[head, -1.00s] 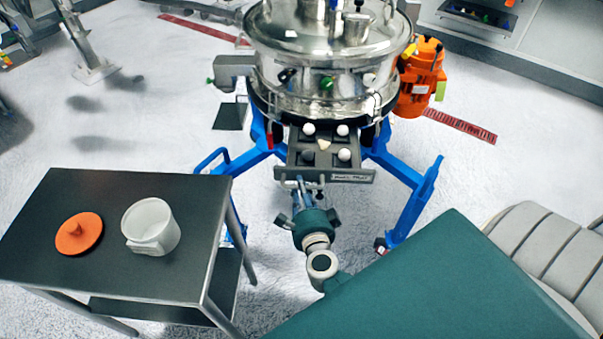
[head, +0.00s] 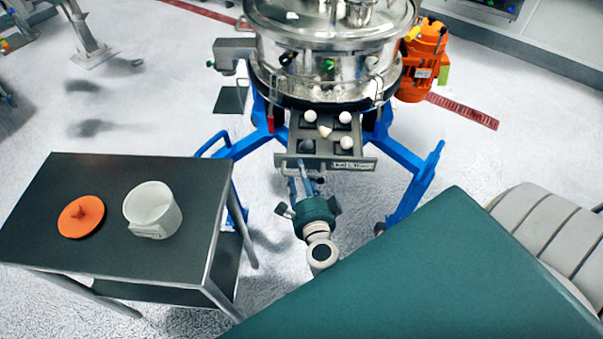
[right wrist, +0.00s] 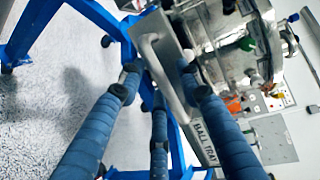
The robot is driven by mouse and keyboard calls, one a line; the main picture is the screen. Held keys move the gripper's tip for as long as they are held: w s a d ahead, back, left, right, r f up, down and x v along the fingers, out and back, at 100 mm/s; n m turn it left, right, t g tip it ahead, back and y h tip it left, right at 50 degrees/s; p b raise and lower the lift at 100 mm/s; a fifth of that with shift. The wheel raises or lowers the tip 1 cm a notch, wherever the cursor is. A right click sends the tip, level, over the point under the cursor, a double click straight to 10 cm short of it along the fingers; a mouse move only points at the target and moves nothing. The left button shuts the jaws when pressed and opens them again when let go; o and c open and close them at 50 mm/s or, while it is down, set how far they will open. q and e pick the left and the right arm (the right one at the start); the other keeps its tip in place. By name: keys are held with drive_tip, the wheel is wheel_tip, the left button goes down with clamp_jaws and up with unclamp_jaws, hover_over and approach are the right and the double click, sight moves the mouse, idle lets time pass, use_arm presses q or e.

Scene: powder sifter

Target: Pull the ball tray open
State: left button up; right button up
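The grey ball tray (head: 357,163) sticks out from under the steel sifter (head: 325,75) toward me. Several white balls (head: 345,117) and a dark round spot show in it. In the right wrist view the tray's front (right wrist: 206,146) bears the label "BALL TRAY", and its grey bar handle (right wrist: 158,66) stands between my blue fingers. My right gripper (head: 303,172) is at the left part of the tray's front. Its fingers (right wrist: 160,72) are spread, with gaps beside the handle. My left gripper is not in view.
A dark side table (head: 130,255) at left holds an orange lid (head: 81,217) and a white pot (head: 152,209). Blue legs (head: 415,195) of the sifter frame stand either side of the tray. An orange motor (head: 424,60) is at the sifter's right.

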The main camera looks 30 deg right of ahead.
drive_tip(key=v, duration=1.2)
